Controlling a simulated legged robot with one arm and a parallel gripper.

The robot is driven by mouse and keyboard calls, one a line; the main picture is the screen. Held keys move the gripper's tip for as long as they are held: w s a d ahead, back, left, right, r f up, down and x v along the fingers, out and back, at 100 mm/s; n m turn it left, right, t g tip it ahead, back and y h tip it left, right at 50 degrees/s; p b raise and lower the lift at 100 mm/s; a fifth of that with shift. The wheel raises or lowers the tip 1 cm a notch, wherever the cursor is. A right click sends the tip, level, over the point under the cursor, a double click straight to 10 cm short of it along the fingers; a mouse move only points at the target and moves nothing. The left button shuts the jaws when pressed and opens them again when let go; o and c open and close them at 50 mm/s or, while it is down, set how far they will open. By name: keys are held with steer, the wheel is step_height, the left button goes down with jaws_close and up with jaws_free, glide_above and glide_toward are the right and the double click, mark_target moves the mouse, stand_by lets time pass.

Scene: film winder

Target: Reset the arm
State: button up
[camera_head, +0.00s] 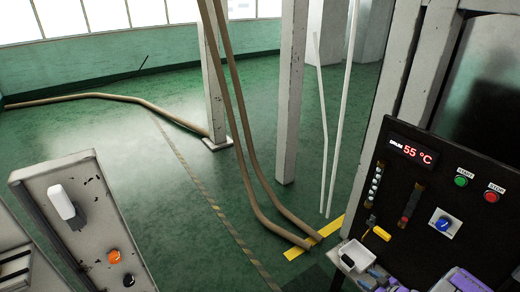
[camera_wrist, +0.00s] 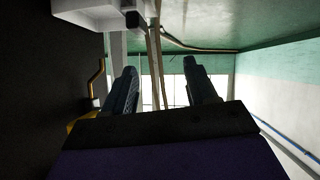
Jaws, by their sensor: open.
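My gripper shows in the wrist view (camera_wrist: 161,72) with its two dark ribbed fingers spread apart and nothing between them. In the head view, part of my gripper and purple wrist (camera_head: 465,281) shows at the bottom right, low in front of the black control panel (camera_head: 465,245). The wrist view looks between the fingers toward bright windows and brown hoses. A yellow-orange curved part (camera_wrist: 95,82) lies left of the fingers there. I cannot tell whether the gripper touches the panel.
The panel carries a display (camera_head: 411,150) reading 55 °C, a green button (camera_head: 461,181), a red button (camera_head: 492,196), a blue knob (camera_head: 444,224) and a yellow handle (camera_head: 381,234). A grey console (camera_head: 85,225) stands at left. Brown hoses (camera_head: 247,150) and posts cross the green floor.

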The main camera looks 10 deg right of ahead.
steer(key=w+d+r+m+g+h, duration=0.1)
steer(key=w+r+h, duration=0.1)
steer(key=w+r, duration=0.4)
steer(key=w+d+r+g+h, duration=0.1)
steer(key=w+r+g+h, duration=0.15)
steer(key=r, duration=0.65)
steer(key=s+a+r+m+g+h, duration=0.1)
steer(key=a+r, duration=0.4)
steer(key=r, duration=0.3)
steer(key=a+r+m+g+h, duration=0.1)
steer(key=a+r+g+h, duration=0.1)
steer(key=a+r, duration=0.45)
steer(key=s+a+r+m+g+y, duration=0.1)
steer(key=s+a+r+m+g, duration=0.15)
steer(key=s+a+r, duration=0.95)
steer(key=s+a+g+y, duration=0.1)
steer(key=s+a+g, duration=0.1)
steer(key=s+a, duration=0.7)
steer(key=s+a+r+g+y, duration=0.1)
steer(key=s+a+g+y, duration=0.1)
steer(key=s+a, duration=0.7)
steer(key=s, duration=0.7)
steer(key=shift+a+r+n, duration=0.25)
steer(key=shift+a+n, duration=0.05)
steer(key=shift+n, duration=0.05)
